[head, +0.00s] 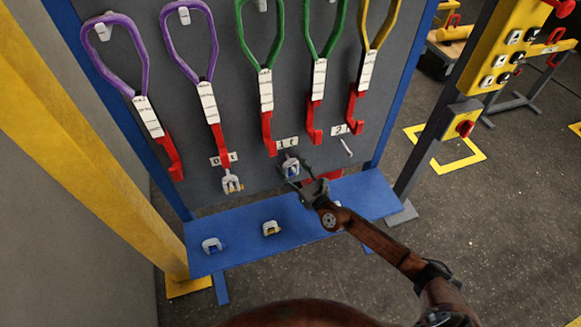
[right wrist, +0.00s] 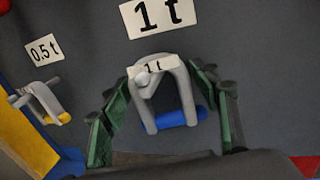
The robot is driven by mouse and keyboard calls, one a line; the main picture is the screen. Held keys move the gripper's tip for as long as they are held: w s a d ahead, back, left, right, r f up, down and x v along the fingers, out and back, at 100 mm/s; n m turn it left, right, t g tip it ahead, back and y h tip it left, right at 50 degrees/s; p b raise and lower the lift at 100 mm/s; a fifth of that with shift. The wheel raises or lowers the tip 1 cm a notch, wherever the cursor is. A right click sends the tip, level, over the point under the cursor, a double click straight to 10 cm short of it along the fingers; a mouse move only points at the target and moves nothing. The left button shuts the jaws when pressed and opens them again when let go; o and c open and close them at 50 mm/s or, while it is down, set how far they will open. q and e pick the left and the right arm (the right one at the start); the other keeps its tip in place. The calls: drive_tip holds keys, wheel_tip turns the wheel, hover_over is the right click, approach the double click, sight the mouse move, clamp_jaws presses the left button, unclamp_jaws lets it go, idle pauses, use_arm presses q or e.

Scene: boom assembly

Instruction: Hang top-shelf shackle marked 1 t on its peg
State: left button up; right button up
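The grey shackle marked 1 t (right wrist: 185,90) has a blue pin and a small "1 t" tag. In the right wrist view it sits against the board below the large "1 t" label (right wrist: 158,14), with a light peg end (right wrist: 145,86) showing inside its bow. It appears to hang on that peg. It also shows in the head view (head: 291,166), below the 1 t label (head: 287,143). My right gripper (right wrist: 168,125) has its green-padded fingers spread on either side of the shackle, with visible gaps. In the head view the right gripper (head: 300,181) is at the board. My left gripper is out of view.
Another shackle (head: 232,183) hangs under the 0.5 t label (head: 222,159). The 2 t peg (head: 346,148) is bare. The blue shelf (head: 240,246) holds shackles at left (head: 212,245) and middle (head: 271,228). Several slings with red hooks (head: 267,130) hang above.

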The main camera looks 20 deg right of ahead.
drive_tip(key=shift+o, duration=0.9)
drive_tip(key=shift+f, duration=0.15)
drive_tip(key=shift+s, duration=0.15)
